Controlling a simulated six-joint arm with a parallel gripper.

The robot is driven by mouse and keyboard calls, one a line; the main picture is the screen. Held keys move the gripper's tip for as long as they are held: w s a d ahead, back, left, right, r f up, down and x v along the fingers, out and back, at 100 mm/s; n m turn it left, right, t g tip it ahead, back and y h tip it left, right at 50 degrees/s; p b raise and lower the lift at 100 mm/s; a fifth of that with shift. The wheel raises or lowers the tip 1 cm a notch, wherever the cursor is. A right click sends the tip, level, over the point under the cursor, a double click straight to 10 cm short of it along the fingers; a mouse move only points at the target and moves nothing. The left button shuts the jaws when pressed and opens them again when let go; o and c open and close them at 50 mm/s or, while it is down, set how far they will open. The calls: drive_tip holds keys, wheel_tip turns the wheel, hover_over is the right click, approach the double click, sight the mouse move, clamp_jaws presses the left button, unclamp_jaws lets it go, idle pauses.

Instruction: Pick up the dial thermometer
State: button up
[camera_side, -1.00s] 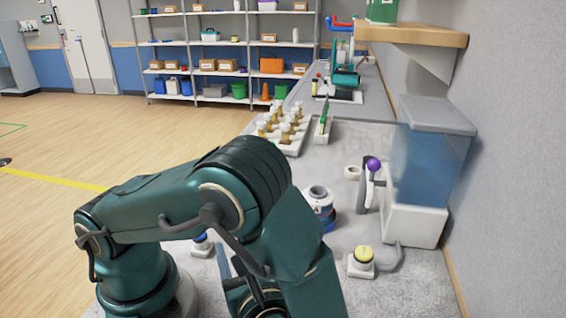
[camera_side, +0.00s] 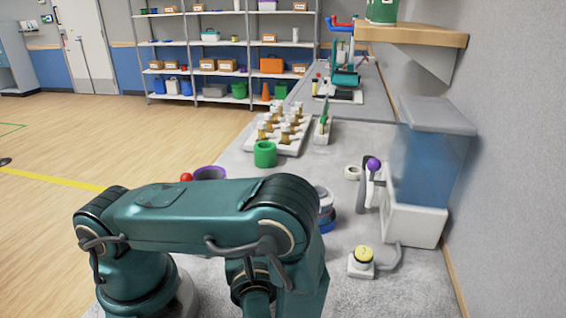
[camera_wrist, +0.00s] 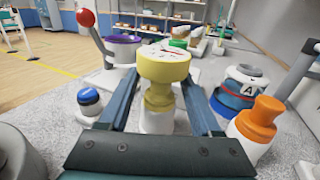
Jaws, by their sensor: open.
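The dial thermometer (camera_wrist: 163,65) stands upright in the middle of the wrist view. It has a round yellow head with a white marked face, a yellow stem and a pale lower part. My gripper (camera_wrist: 158,80) is open, with one teal finger on each side of the thermometer. A gap shows on both sides of the stem, and I cannot see the fingers touching it. In the side view my own arm hides the gripper and the thermometer.
An orange-topped white bottle (camera_wrist: 257,122) stands close to the right finger. A blue-topped button (camera_wrist: 89,98) is left. A round device marked A (camera_wrist: 243,88) and a red-knobbed lever (camera_wrist: 88,20) stand nearby. A green cup (camera_side: 265,155) and the bottle tray (camera_side: 290,148) are farther back.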

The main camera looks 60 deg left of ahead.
drive_tip(key=shift+x, duration=2.15)
drive_tip(key=shift+f, duration=0.1)
drive_tip(key=shift+d, duration=0.1)
clamp_jaws()
drive_tip(key=shift+r, duration=4.8)
drive_tip(key=w+d+r+m+t+h, duration=0.2)
drive_tip(key=w+d+r+t, duration=0.15)
drive_tip(key=w+d, duration=0.35)
drive_tip(key=s+a+f+n+g+y, duration=0.2)
drive_tip(key=s+a+f+g, duration=0.1)
drive_tip(key=s+a, duration=0.4)
drive_tip(key=shift+g, duration=0.35)
